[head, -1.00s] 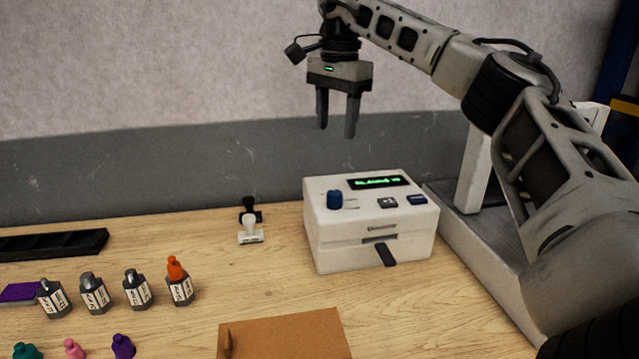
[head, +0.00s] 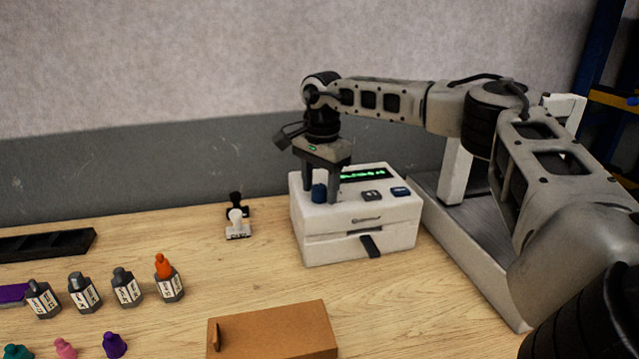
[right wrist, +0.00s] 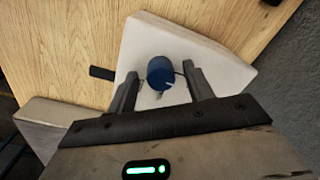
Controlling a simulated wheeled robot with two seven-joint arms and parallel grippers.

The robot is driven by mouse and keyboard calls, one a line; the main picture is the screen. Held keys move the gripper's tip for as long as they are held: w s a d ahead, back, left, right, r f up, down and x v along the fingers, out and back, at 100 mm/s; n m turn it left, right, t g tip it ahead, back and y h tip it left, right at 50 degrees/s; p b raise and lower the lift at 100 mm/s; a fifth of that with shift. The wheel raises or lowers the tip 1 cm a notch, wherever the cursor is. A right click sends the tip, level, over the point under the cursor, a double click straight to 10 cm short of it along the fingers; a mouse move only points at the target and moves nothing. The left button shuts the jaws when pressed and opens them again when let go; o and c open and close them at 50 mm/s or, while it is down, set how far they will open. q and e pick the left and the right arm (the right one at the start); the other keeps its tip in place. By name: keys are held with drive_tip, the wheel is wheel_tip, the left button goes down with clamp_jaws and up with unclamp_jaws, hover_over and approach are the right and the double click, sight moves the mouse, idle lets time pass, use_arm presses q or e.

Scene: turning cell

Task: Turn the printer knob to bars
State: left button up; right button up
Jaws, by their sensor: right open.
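The white printer (head: 350,225) stands on the wooden table, with a lit green display (head: 364,174) and two small buttons on top. Its blue knob (head: 319,193) is at the top left; it also shows in the right wrist view (right wrist: 160,72). My right gripper (head: 321,197) is open and points down over the knob. In the right wrist view the fingers of my right gripper (right wrist: 160,90) are on either side of the knob, with a gap visible on each side. The knob's pointer and the display text are too small to read. My left gripper is not in view.
Several labelled bottles (head: 125,288) and coloured caps (head: 114,345) are further left, with a black tray (head: 45,243) behind. A brown box (head: 272,333) lies in front. A grey metal stand (head: 470,235) is right of the printer.

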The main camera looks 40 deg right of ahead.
drive_tip(key=c, duration=1)
